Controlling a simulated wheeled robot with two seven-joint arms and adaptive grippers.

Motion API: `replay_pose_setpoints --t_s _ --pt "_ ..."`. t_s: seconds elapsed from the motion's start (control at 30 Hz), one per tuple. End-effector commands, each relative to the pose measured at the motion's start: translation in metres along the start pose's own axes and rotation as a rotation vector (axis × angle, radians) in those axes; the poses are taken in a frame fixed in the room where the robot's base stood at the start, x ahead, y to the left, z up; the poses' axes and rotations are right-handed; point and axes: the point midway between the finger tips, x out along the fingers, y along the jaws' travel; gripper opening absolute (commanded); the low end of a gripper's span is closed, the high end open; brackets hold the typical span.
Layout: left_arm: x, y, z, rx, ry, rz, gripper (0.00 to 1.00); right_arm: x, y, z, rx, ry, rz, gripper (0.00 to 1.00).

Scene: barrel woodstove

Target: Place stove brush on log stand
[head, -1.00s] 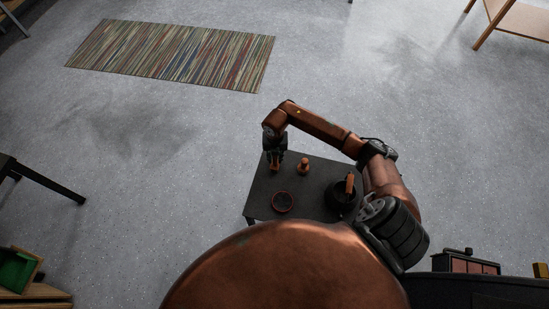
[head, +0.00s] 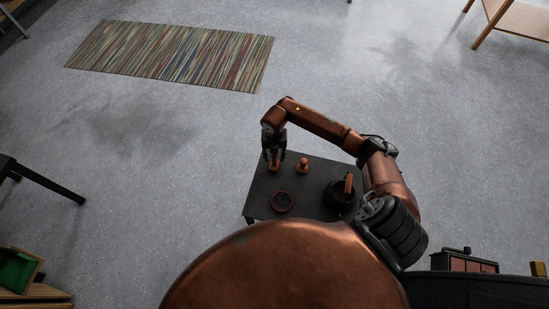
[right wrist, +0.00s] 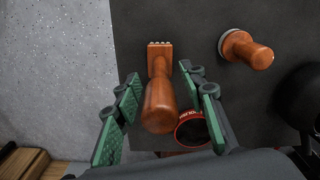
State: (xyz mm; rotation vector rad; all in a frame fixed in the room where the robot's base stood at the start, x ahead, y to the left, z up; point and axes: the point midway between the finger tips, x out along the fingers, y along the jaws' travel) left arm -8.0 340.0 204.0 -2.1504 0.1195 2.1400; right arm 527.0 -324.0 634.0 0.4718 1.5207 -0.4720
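A wooden-handled brush (right wrist: 158,100), which looks like the stove brush, is at the left edge of a dark low table (head: 320,172) in the head view. Its pale bristle end points up in the right wrist view. My right gripper (head: 273,153) is above it. The green-padded fingers (right wrist: 165,118) are apart on both sides of the handle, with gaps visible. I cannot tell whether the brush rests on the table. My left gripper is out of view. Nothing in view is clearly identifiable as the log stand.
A second wooden-knobbed tool (head: 303,165), a round red-rimmed tin (head: 282,201) and a black pot (head: 338,195) share the table. A striped rug (head: 170,55) lies on the open floor. A wooden frame with a green item (head: 16,270) is at lower left.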

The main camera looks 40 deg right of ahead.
Motion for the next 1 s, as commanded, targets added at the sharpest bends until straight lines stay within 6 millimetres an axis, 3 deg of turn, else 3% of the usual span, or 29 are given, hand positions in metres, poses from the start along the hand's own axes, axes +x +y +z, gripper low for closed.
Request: replay_pose_setpoints --t_s 0.2,0.43,0.6,0.9,1.0 --pt "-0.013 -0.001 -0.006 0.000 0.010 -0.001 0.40 -0.052 0.000 0.002 -0.002 -0.006 0.000 0.38" --pt "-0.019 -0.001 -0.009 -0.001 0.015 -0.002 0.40 -0.090 0.000 0.001 -0.001 -0.003 0.001 0.38" --pt "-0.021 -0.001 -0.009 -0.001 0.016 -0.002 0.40 -0.102 0.000 0.000 0.001 -0.001 0.000 0.38" --pt "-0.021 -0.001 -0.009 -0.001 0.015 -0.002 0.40 -0.103 0.000 0.000 0.000 0.001 0.000 0.38" --pt "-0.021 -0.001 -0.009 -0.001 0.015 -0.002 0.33 -0.103 0.000 0.000 0.001 0.000 0.000 0.31"
